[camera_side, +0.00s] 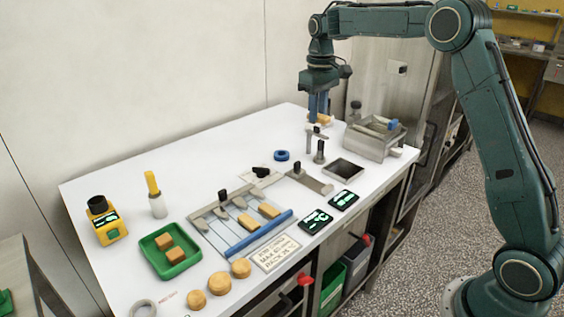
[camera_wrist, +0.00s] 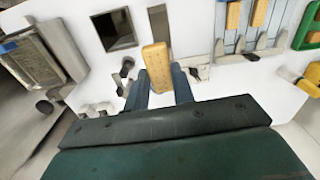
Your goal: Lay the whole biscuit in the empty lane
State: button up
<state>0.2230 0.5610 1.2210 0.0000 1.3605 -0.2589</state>
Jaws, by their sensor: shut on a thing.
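My gripper (camera_side: 319,107) is shut on a tan oblong biscuit (camera_wrist: 157,68), raised over the far end of the white table. In the wrist view the biscuit stands lengthwise between the two blue fingers and looks whole; in the side view only a bit of it (camera_side: 323,120) shows by the fingertips. The laned rack (camera_side: 222,232) with a blue front rail lies mid-table, apart from my gripper. Two oblong biscuits (camera_side: 269,210) (camera_side: 248,221) lie in lanes toward its right; lane floor to their left looks bare. The rack also shows at the wrist view's top (camera_wrist: 285,20).
A green tray (camera_side: 185,263) holds brown pieces, with round biscuits (camera_side: 219,284) in front. A metal box (camera_side: 372,144), small dark-topped posts (camera_side: 320,152), a blue ring (camera_side: 281,155) and a square opening (camera_side: 346,169) lie near my gripper. Two displays (camera_side: 317,221) sit at the front edge.

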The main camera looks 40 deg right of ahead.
jog(key=shift+a, duration=0.15)
dwell(0.3)
jog(key=w+a, duration=0.2)
jog(key=a, duration=1.3)
send_over(229, 237)
notch_tip(229, 237, down, 16)
jog(key=shift+w+r, duration=0.1)
jog(key=shift+r, duration=0.15)
jog(key=shift+f, duration=2.1)
jog(key=shift+f, duration=0.15)
jog(key=o, duration=0.8)
jog(key=shift+c, duration=0.2)
